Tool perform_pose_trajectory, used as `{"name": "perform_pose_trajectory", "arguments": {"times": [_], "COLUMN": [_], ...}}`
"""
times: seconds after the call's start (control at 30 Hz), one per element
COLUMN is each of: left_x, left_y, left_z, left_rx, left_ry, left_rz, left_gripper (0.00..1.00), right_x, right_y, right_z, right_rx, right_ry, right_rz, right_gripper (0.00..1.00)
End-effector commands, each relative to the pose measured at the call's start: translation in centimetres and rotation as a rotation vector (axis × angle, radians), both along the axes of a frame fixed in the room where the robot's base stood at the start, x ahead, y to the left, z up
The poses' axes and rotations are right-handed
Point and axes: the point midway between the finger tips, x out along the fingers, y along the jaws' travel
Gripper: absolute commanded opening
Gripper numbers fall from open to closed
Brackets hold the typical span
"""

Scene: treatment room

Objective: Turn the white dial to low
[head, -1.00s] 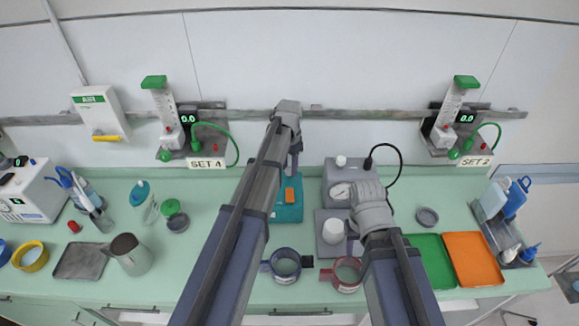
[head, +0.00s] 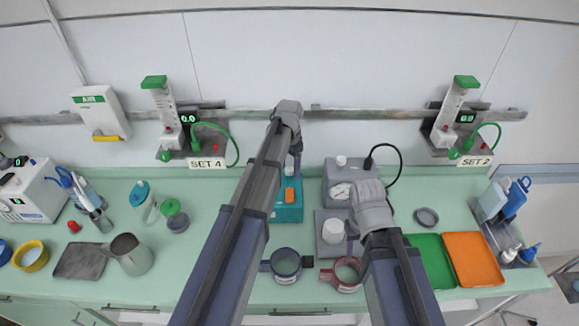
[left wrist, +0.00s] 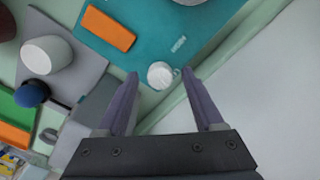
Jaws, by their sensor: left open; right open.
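A teal box (head: 288,212) with an orange block on top stands on the bench, partly hidden by my left arm. Its small round white dial (left wrist: 160,75) shows near the box's edge in the left wrist view. My left gripper (left wrist: 158,73) is open, with its purple fingertips on either side of the dial and gaps between. Any mark or setting on the dial is too small to read. My right gripper (head: 352,243) is over the grey device (head: 325,218), beside the white cylinder (head: 333,230) there, and my right arm partly hides it.
Green (head: 433,258) and orange (head: 473,259) trays are at the right. A metal jug (head: 130,254) stands at the left. A wall rail (head: 340,113) runs behind; a black cable loops from the grey device.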

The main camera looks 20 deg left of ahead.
Motion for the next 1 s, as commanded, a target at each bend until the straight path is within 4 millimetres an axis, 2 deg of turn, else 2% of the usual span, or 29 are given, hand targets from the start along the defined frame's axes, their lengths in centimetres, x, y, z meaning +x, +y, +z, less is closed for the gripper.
{"name": "perform_pose_trajectory", "arguments": {"times": [0.27, 0.8, 1.0], "left_x": [0.0, 0.0, 0.0], "left_y": [0.0, 0.0, 0.0], "left_z": [1.1, 7.5, 7.9], "left_rx": [0.0, 0.0, 0.0], "left_ry": [0.0, 0.0, 0.0], "left_rz": [0.0, 0.0, 0.0], "left_gripper": [0.69, 0.69, 0.69], "right_x": [0.0, 0.0, 0.0], "right_y": [0.0, 0.0, 0.0], "right_z": [1.1, 7.5, 7.9], "right_rx": [0.0, 0.002, 0.002], "right_ry": [0.0, -0.001, -0.001], "right_rz": [-0.002, -0.014, -0.015], "right_gripper": [0.5, 0.5, 0.5]}}
